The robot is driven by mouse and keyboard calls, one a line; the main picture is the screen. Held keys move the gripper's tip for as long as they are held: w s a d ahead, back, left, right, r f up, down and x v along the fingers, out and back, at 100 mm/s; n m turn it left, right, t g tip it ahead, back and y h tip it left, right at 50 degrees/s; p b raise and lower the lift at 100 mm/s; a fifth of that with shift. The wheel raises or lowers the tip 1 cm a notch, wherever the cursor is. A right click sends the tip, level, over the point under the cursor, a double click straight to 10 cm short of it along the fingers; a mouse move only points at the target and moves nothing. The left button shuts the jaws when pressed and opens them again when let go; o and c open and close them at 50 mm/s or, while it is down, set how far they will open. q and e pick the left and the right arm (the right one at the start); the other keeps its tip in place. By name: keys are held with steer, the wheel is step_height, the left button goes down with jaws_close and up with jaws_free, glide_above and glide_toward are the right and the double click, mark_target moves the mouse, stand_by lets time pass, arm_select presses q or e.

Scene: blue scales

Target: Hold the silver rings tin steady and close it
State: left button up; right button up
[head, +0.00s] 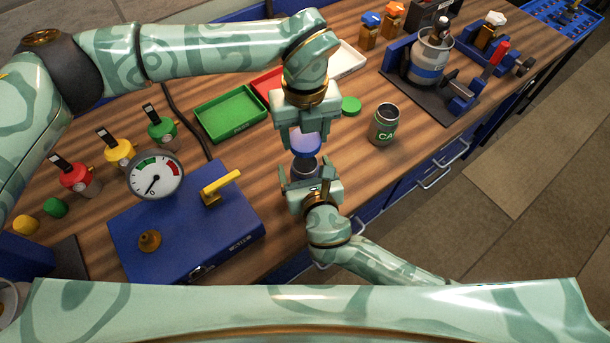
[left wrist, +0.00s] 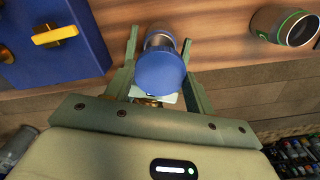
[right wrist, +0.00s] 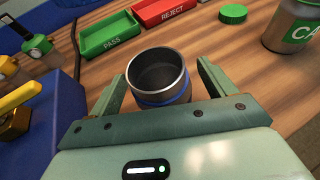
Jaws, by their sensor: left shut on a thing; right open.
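The silver tin with a blue band (right wrist: 160,82) stands upright and open on the bench; its dark inside shows in the right wrist view. In the head view the tin (head: 304,168) is partly hidden between my grippers. My left gripper (head: 304,138) is shut on the round blue lid (left wrist: 160,74) and holds it above the tin, apart from the rim. The lid also shows in the head view (head: 306,146). My right gripper (right wrist: 160,88) is open, low at the tin, with one finger on each side of it. Any rings inside cannot be made out.
A green-labelled tin (head: 384,126) and a green lid (head: 350,106) stand right of my grippers. A green PASS tray (head: 231,116) and a red REJECT tray (right wrist: 163,12) lie behind. A blue case with a gauge (head: 185,225) is at left. A clamp stand (head: 432,58) is at back right.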

steer(key=shift+w+f, duration=0.1)
steer(key=shift+w, duration=0.05)
steer(key=c, duration=1.5)
arm_select(q)
steer(key=shift+f, duration=2.5)
arm_select(e)
steer(key=shift+o, duration=0.2)
arm_select(q)
steer(key=shift+f, duration=0.15)
steer(key=shift+f, duration=0.75)
steer(key=shift+f, duration=0.55)
steer(key=o, duration=1)
steer(key=shift+c, duration=0.2)
arm_select(e)
jaws_close()
